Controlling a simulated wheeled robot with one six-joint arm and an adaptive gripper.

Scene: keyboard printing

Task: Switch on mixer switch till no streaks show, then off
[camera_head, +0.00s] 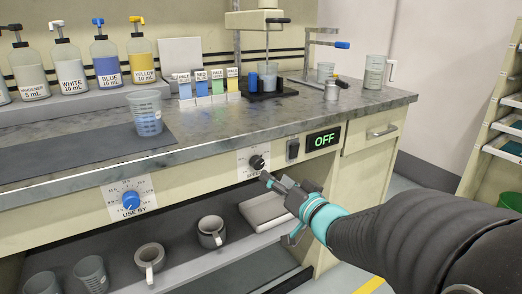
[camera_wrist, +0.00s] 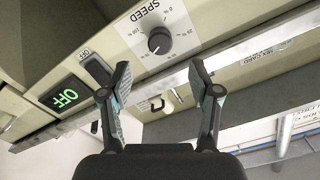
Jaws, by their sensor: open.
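The mixer switch (camera_head: 293,150) is a dark rocker on the bench front, between the speed knob (camera_head: 257,162) and a display (camera_head: 323,139) that reads OFF in green. In the wrist view the switch (camera_wrist: 97,68) has an OFF label beside it, and the speed knob (camera_wrist: 159,41) is black on a white dial. My gripper (camera_head: 276,182) is in front of the bench, just below the knob and switch. In the wrist view its fingers (camera_wrist: 160,82) are spread and empty, apart from the switch. The mixer (camera_head: 265,45) stands at the back of the bench with a cup (camera_head: 267,80) under it.
A measuring cup (camera_head: 147,113) with blue contents stands on the dark mat (camera_head: 70,158). A glass jug (camera_head: 375,72) is at the right end. Mugs (camera_head: 211,232) stand on the shelf below. A USE BY dial (camera_head: 131,201) is on the left front.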

